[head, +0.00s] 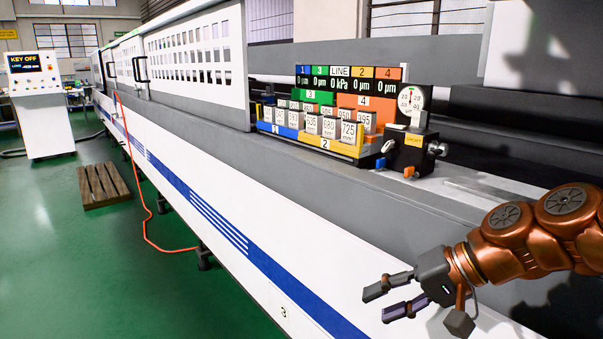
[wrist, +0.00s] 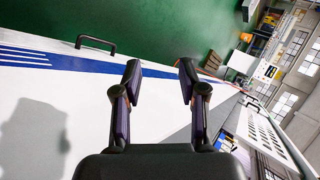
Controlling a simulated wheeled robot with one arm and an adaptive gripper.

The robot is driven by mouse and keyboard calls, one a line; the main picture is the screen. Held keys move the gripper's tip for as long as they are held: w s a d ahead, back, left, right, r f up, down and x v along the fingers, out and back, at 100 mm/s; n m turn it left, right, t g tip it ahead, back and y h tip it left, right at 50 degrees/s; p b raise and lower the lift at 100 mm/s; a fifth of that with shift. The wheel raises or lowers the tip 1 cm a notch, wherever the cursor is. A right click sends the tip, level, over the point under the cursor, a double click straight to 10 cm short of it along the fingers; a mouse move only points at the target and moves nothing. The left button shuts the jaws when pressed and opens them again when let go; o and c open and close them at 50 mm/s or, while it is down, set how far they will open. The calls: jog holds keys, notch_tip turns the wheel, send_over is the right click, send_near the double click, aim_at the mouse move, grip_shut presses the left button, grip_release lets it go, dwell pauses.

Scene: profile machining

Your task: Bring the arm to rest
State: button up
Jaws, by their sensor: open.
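My arm is copper-coloured and reaches in from the right edge of the head view. My gripper (head: 374,304) is at its end, in front of the machine's white side panel, with its fingers pointing left. In the wrist view my gripper (wrist: 159,75) shows two dark fingers spread apart with nothing between them. The gripper is empty and looks clear of the instrument block (head: 408,151) on the machine ledge. Most of my arm is out of the frame.
The long machine (head: 195,150) with its blue stripe runs along the aisle. Numbered weights (head: 312,123) stand in coloured trays on its ledge. A control console (head: 40,105) reads KEY OFF. A wooden pallet (head: 102,185) and an orange cable (head: 147,222) lie on the green floor.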

jog(key=s+a+f+n+g+h, duration=0.2)
jog(key=s+f+g+h, duration=0.2)
jog(key=s+f, duration=0.6)
jog(key=s+d+f+g+h, duration=0.2)
jog(key=s+d+f+h, duration=0.4)
jog(key=s, duration=0.4)
notch_tip(320, 180, up, 26)
jog(key=t+p, duration=0.1)
jog(key=p, duration=2.4)
jog(key=shift+s+d+r+n+y, duration=0.2)
jog(key=shift+s+d+n+y, duration=0.15)
jog(key=shift+d+n+y, duration=0.05)
